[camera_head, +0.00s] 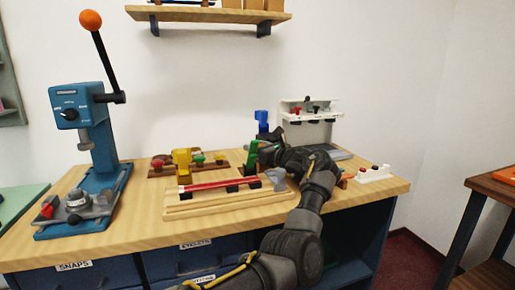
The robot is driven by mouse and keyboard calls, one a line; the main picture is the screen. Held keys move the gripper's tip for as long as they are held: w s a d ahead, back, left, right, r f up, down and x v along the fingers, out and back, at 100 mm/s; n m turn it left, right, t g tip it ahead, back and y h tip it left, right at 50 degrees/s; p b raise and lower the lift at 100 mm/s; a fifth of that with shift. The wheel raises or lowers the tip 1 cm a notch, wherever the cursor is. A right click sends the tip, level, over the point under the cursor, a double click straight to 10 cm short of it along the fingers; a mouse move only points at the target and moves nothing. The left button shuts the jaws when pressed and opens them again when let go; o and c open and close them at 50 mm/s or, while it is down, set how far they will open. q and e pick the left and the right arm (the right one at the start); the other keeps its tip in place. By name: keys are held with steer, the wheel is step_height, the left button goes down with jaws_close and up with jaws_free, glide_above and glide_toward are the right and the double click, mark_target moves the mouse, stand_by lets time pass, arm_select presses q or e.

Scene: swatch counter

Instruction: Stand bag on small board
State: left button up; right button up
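An arm of mine enters from the bottom left of centre and bends up at the right; I take it as my left. Its gripper (265,157) is over the counter's back, right of centre, beside a green piece (252,154). Its fingers are dark and partly hidden, so whether it grips the green piece is unclear. No bag can be identified for certain; a small grey cup-shaped item (277,179) stands below the gripper. A brown board (160,172) carries a yellow piece (181,160) and small red and green items. A larger pale board (205,207) bears red strips (215,185). My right gripper is not visible.
A blue press (85,130) with an orange-knobbed lever stands at the left. A white rack (312,128) and a blue piece (262,121) stand at the back, a white holder (372,175) at the right. A shelf (205,14) hangs above.

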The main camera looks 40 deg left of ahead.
arm_select(q)
steer(key=o, duration=1)
steer(key=shift+o, duration=0.2)
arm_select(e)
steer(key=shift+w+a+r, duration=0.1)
arm_select(q)
steer(key=shift+r, duration=0.1)
steer(key=shift+d, duration=0.65)
steer(key=v, duration=0.9)
steer(key=shift+s+d, duration=0.2)
steer(key=shift+d, duration=0.1)
steer(key=shift+s+d+r, duration=0.1)
steer(key=shift+d, duration=0.45)
